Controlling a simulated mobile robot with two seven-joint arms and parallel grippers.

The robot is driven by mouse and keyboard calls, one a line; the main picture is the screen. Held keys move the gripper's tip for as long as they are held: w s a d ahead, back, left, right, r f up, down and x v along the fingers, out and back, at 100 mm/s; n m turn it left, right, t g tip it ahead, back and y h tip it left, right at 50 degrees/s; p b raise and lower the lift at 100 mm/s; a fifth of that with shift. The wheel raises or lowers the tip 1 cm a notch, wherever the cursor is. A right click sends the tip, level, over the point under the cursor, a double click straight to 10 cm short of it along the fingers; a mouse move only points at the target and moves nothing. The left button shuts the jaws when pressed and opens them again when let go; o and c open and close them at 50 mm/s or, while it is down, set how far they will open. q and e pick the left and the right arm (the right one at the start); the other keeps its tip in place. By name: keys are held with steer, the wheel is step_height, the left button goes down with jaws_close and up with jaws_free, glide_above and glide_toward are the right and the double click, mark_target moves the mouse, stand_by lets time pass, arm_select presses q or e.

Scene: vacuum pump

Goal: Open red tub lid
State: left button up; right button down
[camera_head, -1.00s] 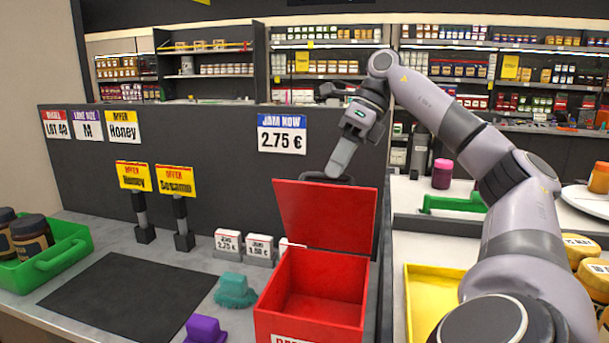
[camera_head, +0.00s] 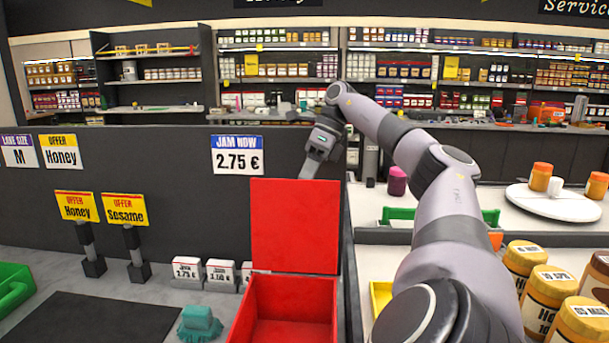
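The red tub (camera_head: 237,318) stands on the counter at the lower middle, with its top open and its empty-looking inside showing. Its red lid (camera_head: 295,226) stands about upright along the tub's back edge. My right gripper (camera_head: 310,167) is at the top edge of the lid, on its far side, pointing down. Its fingertips are partly hidden by the lid, so I cannot see whether they touch it or how far apart they are. My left gripper is not in view.
A dark partition with a "Jam now" sign (camera_head: 238,155) rises behind the tub. A teal brush-like object (camera_head: 200,323) and small price blocks (camera_head: 188,270) are left of it. Honey jars (camera_head: 547,291) and a white turntable (camera_head: 552,205) are at the right.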

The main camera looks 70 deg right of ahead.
steer(key=shift+a+f, duration=0.15)
steer(key=shift+f, duration=0.4)
steer(key=c, duration=1.1)
jaws_free()
steer(key=shift+d, duration=0.2)
steer(key=shift+a+r, duration=0.1)
steer(key=shift+r, duration=0.05)
steer(key=shift+d+r, duration=0.15)
steer(key=shift+d, duration=0.05)
steer(key=v, duration=0.7)
